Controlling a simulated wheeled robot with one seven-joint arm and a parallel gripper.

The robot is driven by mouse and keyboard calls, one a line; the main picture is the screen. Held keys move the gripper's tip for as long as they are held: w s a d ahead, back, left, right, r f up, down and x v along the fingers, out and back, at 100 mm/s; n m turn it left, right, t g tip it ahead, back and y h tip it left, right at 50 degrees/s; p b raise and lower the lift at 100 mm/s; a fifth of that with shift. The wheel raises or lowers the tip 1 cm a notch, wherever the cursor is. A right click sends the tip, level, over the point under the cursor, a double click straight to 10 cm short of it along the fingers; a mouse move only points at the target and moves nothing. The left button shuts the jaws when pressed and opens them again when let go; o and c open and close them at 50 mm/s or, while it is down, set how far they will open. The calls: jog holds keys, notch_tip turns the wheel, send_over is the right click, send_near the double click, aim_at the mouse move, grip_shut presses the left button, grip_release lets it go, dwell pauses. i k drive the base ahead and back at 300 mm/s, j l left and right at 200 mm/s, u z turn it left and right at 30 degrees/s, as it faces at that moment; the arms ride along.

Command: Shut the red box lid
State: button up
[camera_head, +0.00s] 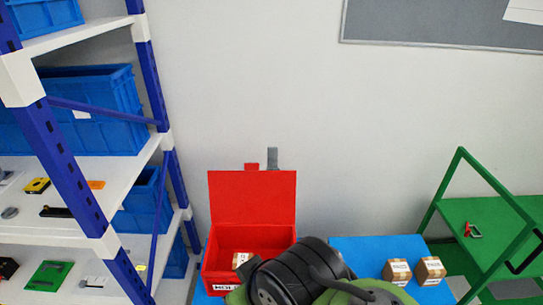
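The red box (213,270) stands on a blue surface at the lower middle. Its red lid (252,197) is open and stands roughly upright at the back of the box. A small red tab (251,166) sticks up from the lid's top edge. A narrow grey piece (272,158) shows just above the lid beside the tab; I cannot tell what it belongs to. My black and green arm covers the box's lower right front. My gripper cannot be made out.
Two small cartons (397,271) (430,270) sit on the blue surface (365,248) right of my arm. A blue-and-white shelf (60,170) with blue bins stands at left. A green frame (440,205) stands at right. The wall behind is bare below a grey board (440,22).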

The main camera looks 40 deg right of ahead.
aim_at(253, 195)
jog(key=z, duration=0.9)
